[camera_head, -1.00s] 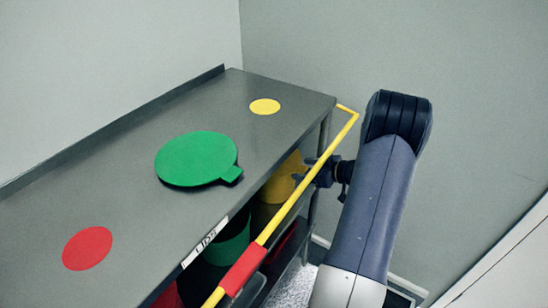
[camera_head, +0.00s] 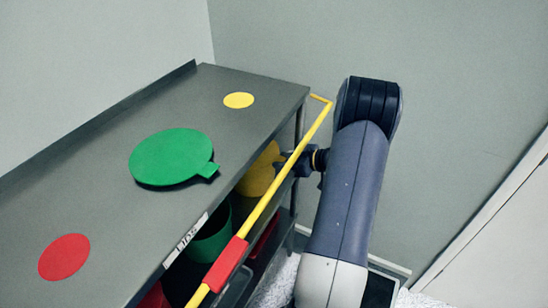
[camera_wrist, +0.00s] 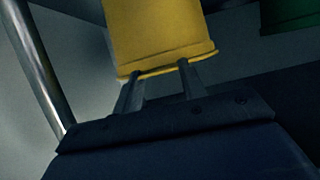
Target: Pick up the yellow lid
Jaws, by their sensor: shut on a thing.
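In the wrist view a yellow body with a thin rim (camera_wrist: 160,35) fills the upper middle. My gripper (camera_head: 287,163) reaches in from the right, beyond the yellow bar. The dim light hides the exact contact. I cannot tell how much of the yellow is lid and how much is container.
A yellow bar (camera_head: 287,166) with a red sleeve (camera_head: 227,264) runs along the table's front edge, close to my arm. A green lid (camera_head: 172,157) lies on the table top (camera_head: 100,185), between yellow (camera_head: 238,100) and red (camera_head: 64,257) spots. A green container (camera_head: 212,240) stands below.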

